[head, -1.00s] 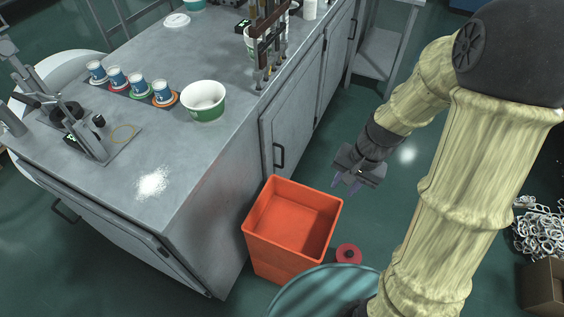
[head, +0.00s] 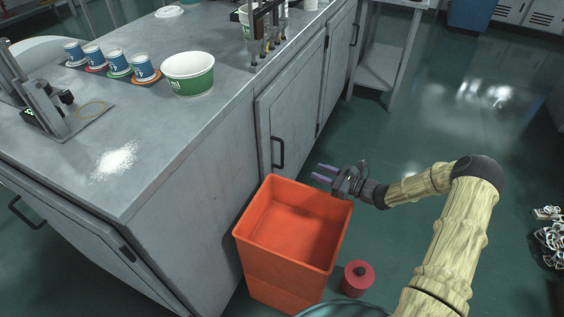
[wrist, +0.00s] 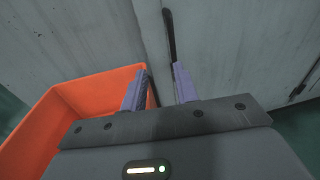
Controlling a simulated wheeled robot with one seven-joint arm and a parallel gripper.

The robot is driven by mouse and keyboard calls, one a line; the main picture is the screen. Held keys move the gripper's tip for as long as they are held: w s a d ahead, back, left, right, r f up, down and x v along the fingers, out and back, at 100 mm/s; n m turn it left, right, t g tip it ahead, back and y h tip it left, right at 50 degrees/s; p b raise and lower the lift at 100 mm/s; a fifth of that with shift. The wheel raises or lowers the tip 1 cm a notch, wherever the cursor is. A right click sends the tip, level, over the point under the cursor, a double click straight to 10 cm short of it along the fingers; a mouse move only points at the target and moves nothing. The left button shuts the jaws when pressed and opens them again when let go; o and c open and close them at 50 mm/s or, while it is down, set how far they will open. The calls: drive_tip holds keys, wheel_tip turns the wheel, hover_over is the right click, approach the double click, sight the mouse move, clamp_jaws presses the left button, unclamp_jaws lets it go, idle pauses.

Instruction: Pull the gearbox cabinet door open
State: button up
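A grey cabinet door (head: 293,108) with a dark vertical bar handle (head: 278,152) is on the right side of the workbench. It looks shut. My gripper (head: 322,173) is right of the handle and apart from it, its purple fingers pointing left toward the door. In the wrist view my gripper (wrist: 158,88) is open and empty, with a clear gap between the fingers. The dark handle (wrist: 169,35) stands ahead, in line with the gap near the right finger. I cannot read any label telling which door is the gearbox one.
An orange bin (head: 246,252) stands on the floor just in front of the bench side, below and left of my gripper. A red round canister (head: 357,278) sits beside it. A second door (head: 339,58) is farther along.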

drive_tip(key=shift+w+d+f+m+t, duration=0.45)
drive_tip(key=shift+w+d+m+t, duration=0.15)
drive_tip(key=shift+t, duration=0.1)
drive_tip(key=shift+a, duration=0.15)
drive_tip(key=b, duration=0.3)
hover_over(282, 165)
drive_tip(key=shift+w, duration=0.4)
clamp_jaws()
